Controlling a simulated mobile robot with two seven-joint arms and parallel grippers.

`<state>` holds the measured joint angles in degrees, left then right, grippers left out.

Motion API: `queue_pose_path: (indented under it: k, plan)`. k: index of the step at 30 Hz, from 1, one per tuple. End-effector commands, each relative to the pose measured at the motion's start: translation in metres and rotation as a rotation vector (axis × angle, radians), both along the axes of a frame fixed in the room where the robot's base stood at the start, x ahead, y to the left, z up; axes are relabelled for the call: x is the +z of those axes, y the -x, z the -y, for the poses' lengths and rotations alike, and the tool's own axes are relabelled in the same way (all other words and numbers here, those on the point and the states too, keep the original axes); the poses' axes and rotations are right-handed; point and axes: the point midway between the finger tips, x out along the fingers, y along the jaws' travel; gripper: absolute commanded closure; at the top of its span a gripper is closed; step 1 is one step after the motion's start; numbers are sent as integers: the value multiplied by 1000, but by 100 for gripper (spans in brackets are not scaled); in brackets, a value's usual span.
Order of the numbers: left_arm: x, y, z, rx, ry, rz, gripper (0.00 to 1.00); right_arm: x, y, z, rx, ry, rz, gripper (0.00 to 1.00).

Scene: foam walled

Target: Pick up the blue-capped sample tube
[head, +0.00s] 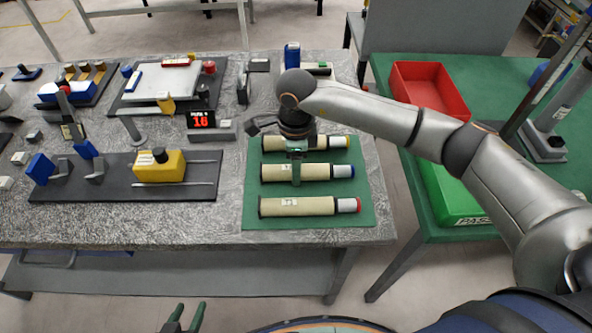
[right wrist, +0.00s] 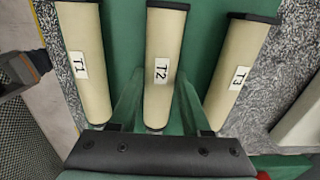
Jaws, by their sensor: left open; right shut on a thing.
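The blue-capped sample tube (head: 275,173) is the middle of three cream tubes on a green mat (head: 320,223) in the head view; its blue cap end (head: 351,171) points right. My right gripper (head: 296,172) reaches down over its middle. In the right wrist view my right gripper (right wrist: 158,90) is shut on this tube (right wrist: 165,35), labelled T2, with one green finger on each side. Whether the tube touches the mat I cannot tell. Its cap is hidden in the wrist view. My left gripper (head: 185,318) is open and empty at the bottom edge, away from the table.
An orange-capped tube (head: 330,142) lies behind and a red-capped tube (head: 310,206) in front, both close by. A red bin (head: 430,88) and a green bin (head: 452,195) stand on the green table at right. A yellow block fixture (head: 160,167) sits left.

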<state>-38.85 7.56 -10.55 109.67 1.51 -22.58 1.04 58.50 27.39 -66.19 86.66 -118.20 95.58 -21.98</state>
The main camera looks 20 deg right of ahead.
Motion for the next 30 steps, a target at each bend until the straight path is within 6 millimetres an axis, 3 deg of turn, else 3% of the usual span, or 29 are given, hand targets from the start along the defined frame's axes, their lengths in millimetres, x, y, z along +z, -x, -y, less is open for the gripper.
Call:
queue_pose_path:
  k: [1, 8, 30]
  plan:
    - [0, 0, 0, 0, 0, 0, 50, 0, 0, 0, 0, 0, 0, 74]
    - [0, 0, 0, 0, 0, 0, 50, 0, 0, 0, 0, 0, 0, 100]
    - [0, 0, 0, 1, 1, 0, 50, 9, -1, 0, 0, -2, 5, 100]
